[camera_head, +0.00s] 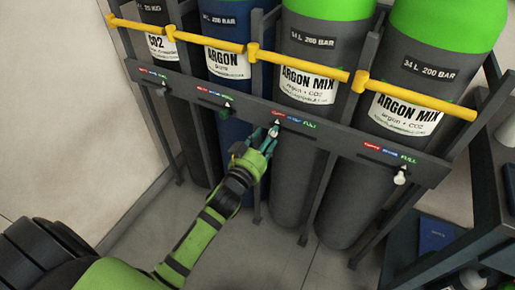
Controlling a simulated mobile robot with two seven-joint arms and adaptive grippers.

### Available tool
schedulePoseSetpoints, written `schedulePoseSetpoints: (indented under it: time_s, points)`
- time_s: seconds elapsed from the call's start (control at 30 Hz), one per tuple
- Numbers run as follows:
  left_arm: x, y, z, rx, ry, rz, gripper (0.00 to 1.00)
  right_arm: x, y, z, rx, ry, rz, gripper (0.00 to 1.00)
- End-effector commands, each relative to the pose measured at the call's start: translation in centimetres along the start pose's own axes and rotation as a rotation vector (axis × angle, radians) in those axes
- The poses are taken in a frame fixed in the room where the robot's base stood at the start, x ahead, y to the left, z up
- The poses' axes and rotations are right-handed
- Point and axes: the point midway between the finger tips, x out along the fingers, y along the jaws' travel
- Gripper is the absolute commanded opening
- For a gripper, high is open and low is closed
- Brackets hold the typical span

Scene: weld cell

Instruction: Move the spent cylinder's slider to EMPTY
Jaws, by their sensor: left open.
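The rack's dark label rail (340,140) carries a slider scale under each cylinder, red, blue and green from left to right. The slider (276,124) under the third cylinder, a grey ARGON MIX cylinder (292,160) with a green top, sits at the red, left end of its scale. My left gripper (271,138) is open, with its fingertips at or just below this slider's knob. The fingers partly hide the knob, and I cannot tell whether they touch it. My right gripper is not in view.
The other sliders, under the CO2 cylinder (158,18), the blue ARGON cylinder (222,85) and the right ARGON MIX cylinder (425,75), sit at their green ends. Yellow bars (300,66) cross the cylinders. A dark shelf (440,262) stands at right. Floor (240,255) below is clear.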

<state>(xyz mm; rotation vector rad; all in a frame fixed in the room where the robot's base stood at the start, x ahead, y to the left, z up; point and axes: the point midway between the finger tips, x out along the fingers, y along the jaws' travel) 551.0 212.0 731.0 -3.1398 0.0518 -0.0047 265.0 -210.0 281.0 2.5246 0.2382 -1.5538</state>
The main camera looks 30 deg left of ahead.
Motion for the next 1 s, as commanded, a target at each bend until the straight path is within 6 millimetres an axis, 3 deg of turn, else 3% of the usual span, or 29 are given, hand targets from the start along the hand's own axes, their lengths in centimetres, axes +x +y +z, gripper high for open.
schedulePoseSetpoints:
  time_s: [0.5,0.7,1.0]
  points:
    - [-9.6,-0.2,0.0,-0.001,-0.001,-0.003,0.47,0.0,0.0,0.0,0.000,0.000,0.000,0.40]
    - [-11.1,-0.2,-0.1,0.000,0.001,-0.002,0.47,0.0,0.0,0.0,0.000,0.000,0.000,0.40]
    - [-11.2,-0.2,-0.1,0.001,0.003,-0.003,0.47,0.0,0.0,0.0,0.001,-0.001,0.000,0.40]
